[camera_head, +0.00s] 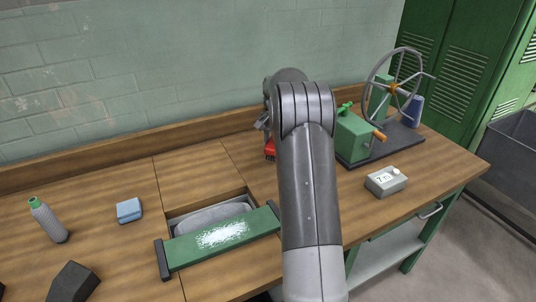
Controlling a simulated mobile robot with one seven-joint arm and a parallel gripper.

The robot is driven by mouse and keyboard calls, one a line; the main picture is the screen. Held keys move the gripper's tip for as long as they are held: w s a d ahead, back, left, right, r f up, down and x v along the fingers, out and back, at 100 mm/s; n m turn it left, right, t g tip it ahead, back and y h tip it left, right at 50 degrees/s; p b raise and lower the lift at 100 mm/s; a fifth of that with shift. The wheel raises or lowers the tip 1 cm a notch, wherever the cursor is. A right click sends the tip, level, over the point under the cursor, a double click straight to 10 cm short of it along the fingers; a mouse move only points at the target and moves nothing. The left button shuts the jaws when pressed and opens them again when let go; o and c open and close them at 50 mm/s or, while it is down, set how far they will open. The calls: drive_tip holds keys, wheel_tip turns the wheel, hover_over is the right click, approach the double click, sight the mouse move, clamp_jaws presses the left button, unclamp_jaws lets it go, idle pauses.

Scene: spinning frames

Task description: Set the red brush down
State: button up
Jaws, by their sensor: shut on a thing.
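The red brush (270,149) shows as a small red patch just left of my arm, near the back of the wooden workbench (300,180). My gripper (263,124) is directly above it, mostly hidden behind my own arm, and is shut on the brush. The rest of the brush is hidden, and I cannot tell whether its underside touches the bench top.
A green-framed machine (352,137) with a large wheel (393,87) stands right of my arm. A grey timer box (386,181) is in front of it. A recessed basin with a green bar (222,238), a blue sponge (129,210) and a grey bottle (48,220) are left.

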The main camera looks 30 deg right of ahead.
drive_tip(key=shift+w+a+f, duration=0.8)
drive_tip(key=shift+w, duration=0.15)
drive_tip(key=shift+f, duration=1.95)
drive_tip(key=shift+f, duration=0.1)
drive_tip(key=o, duration=1)
